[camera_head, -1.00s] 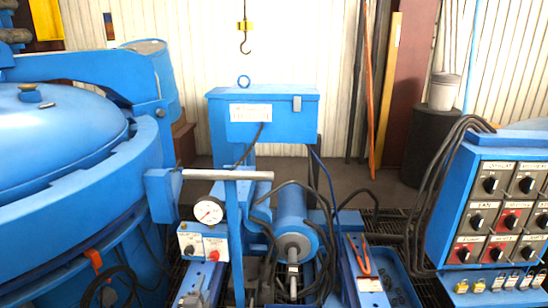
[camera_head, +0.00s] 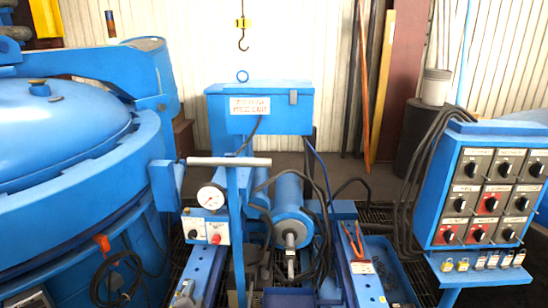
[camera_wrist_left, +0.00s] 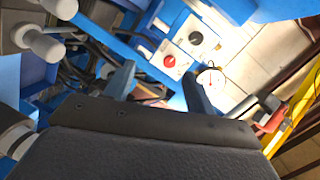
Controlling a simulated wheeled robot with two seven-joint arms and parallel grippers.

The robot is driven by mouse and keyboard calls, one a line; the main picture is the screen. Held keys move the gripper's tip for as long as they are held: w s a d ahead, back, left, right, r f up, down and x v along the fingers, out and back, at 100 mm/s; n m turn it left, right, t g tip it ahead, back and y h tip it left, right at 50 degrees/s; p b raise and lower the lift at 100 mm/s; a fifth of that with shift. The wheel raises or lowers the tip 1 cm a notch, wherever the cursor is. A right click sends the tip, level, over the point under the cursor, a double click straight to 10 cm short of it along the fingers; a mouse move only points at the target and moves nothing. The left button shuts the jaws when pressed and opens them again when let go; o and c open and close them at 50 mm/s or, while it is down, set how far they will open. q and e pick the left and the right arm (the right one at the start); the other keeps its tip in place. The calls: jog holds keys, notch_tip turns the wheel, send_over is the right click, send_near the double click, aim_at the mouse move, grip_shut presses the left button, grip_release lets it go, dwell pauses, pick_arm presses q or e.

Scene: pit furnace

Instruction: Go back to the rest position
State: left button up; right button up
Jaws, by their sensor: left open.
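My left gripper (camera_wrist_left: 156,72) shows in the left wrist view, its two blue fingers spread apart above a dark palm. Nothing shows between the fingers. Beyond them is a control box (camera_wrist_left: 180,50) with a red knob and a black knob, and a round gauge (camera_wrist_left: 210,77). In the head view this gauge (camera_head: 211,196) sits on top of the control box (camera_head: 205,228), left of centre. I cannot make out my left gripper clearly in the head view. My right gripper is not seen.
A large blue furnace with a domed lid (camera_head: 66,123) fills the left. A blue cabinet (camera_head: 262,110) stands at centre. A knob panel (camera_head: 492,196) with hanging cables stands at right. Red-handled pliers (camera_head: 353,242) lie near the front right. A hook (camera_head: 242,38) hangs overhead.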

pick_arm(q)
jog(key=s+f+n+g, duration=0.2)
jog(key=s+n, duration=0.1)
jog(key=s+d+f+n+g, duration=0.1)
jog(key=s+f+n+g, duration=0.2)
jog(key=s, duration=0.1)
jog(key=s+f+n+g, duration=0.3)
jog(key=shift+s+d+f, duration=0.25)
jog(key=shift+s, duration=0.15)
jog(key=s+d+f+g, duration=0.2)
jog(key=s+d+f, duration=0.1)
jog(key=s, duration=0.7)
jog(key=s+d+f+n+g+h, duration=0.1)
jog(key=s+f, duration=0.4)
jog(key=s, duration=0.5)
jog(key=s+d+f+n+g+h, duration=0.1)
jog(key=s+d+f+g, duration=0.2)
jog(key=s, duration=0.7)
jog(key=shift+s+d+f+g, duration=0.15)
jog(key=shift+d+f+g, duration=0.15)
jog(key=shift+d+f, duration=0.55)
